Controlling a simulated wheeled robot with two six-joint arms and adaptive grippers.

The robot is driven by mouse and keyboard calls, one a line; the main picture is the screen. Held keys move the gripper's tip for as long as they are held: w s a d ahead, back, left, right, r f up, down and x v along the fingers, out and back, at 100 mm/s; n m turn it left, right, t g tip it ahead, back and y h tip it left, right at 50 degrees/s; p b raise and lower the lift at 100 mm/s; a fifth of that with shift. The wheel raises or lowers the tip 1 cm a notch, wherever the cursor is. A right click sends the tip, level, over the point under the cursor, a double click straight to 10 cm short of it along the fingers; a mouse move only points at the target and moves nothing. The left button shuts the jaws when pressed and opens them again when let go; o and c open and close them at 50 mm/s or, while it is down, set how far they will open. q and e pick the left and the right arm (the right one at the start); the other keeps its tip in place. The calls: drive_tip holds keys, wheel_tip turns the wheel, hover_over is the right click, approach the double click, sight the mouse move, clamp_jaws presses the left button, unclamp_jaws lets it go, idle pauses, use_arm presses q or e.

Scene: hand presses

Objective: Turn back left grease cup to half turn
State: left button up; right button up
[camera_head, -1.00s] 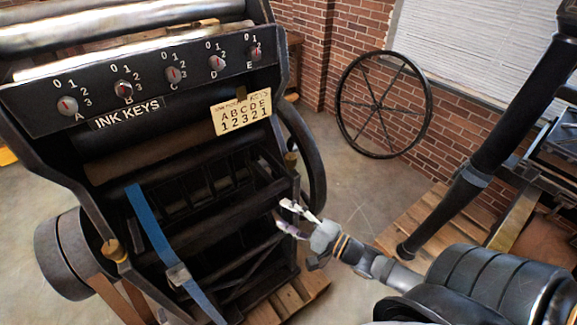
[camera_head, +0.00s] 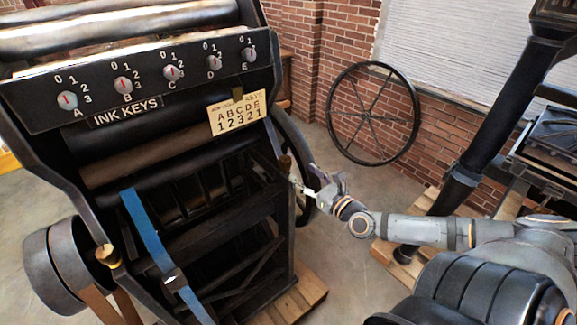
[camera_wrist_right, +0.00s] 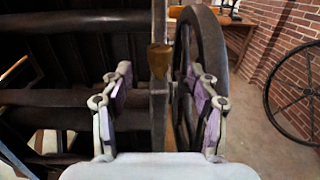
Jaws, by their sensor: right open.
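A second brass cup (camera_head: 108,256) is on the press's left post. I cannot tell which cup is the back left one, nor read their turn. My left gripper is not in view.
The black press carries an ink keys panel (camera_head: 150,80) and a settings card (camera_head: 237,112). A dark wheel (camera_wrist_right: 203,65) stands close to the right of the cup. Another spoked wheel (camera_head: 411,120) leans on the brick wall. Floor between them is clear.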

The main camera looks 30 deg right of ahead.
sight(289, 162)
drive_tip(key=w+b, duration=0.2)
drive_tip(key=w, duration=0.1)
drive_tip(key=w+b, duration=0.2)
drive_tip(key=shift+w+a+f, duration=0.1)
drive_tip(key=shift+w+f, duration=0.05)
drive_tip(key=shift+f, duration=0.25)
drive_tip(key=shift+w+r+p, duration=0.5)
drive_tip(key=shift+w+p, duration=0.55)
drive_tip(key=shift+p, duration=0.1)
drive_tip(key=shift+w+a+f, duration=0.15)
drive_tip(key=shift+w+a, duration=0.05)
drive_tip(key=shift+w, duration=0.25)
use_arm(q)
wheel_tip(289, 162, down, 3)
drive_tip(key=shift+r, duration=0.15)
